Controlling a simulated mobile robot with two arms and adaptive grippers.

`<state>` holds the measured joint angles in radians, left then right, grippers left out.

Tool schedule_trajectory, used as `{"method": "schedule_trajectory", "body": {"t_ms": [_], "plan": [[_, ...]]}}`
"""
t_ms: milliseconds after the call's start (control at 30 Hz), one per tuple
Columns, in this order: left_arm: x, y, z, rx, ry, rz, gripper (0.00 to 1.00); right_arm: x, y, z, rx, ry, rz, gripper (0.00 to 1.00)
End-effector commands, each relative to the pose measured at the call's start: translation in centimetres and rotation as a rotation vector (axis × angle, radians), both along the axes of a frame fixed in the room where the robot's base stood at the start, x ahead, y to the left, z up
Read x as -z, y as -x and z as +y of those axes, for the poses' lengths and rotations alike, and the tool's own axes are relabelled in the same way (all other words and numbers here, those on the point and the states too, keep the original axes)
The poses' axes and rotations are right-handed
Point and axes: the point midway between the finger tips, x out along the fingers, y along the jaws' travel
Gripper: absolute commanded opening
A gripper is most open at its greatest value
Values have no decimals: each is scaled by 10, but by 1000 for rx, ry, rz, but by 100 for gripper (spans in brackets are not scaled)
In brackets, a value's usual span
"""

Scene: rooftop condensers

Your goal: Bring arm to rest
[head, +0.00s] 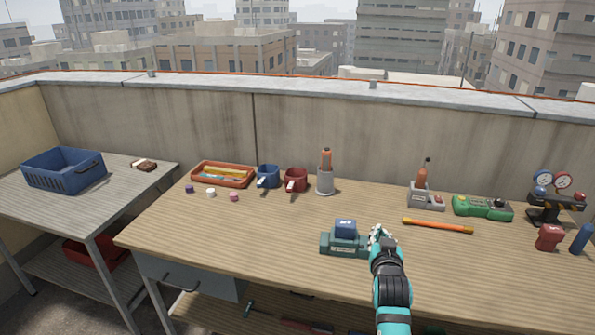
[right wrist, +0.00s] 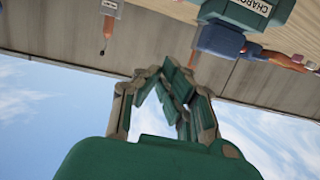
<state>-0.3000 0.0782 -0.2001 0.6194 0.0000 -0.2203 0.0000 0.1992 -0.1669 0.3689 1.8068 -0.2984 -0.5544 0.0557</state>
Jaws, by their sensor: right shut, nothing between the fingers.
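My right gripper (head: 377,235) is over the wooden workbench (head: 270,245), just right of a green charger (head: 343,243) with a blue battery-like block (head: 345,228) on it. In the right wrist view the same gripper (right wrist: 172,80) is shut with nothing between its fingers. The charger (right wrist: 250,10) shows upside down at the top of that view, with the blue block (right wrist: 220,40) below it. The gripper looks apart from both. My left gripper is not in view.
Along the bench stand an orange tray (head: 222,185), a blue bin (head: 268,181), a red bin (head: 295,185), a grey holder (head: 325,181), a green device (head: 482,208) and a gauge set (head: 556,208). An orange rod (head: 437,226) lies behind right of my gripper. A side table (head: 130,185) holds a blue crate (head: 64,176).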

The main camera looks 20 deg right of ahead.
Motion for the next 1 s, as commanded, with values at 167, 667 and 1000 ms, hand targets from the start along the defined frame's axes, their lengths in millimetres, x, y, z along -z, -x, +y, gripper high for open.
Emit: {"method": "schedule_trajectory", "body": {"t_ms": [167, 667, 1000], "plan": [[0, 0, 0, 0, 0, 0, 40, 18, 19, 8, -27, 1, 77, 0], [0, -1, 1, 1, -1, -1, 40, 130, 238, 136, -381, -82, 791, 0], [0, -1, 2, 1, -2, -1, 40, 141, 331, 175, -521, -118, 1035, 0]]}}
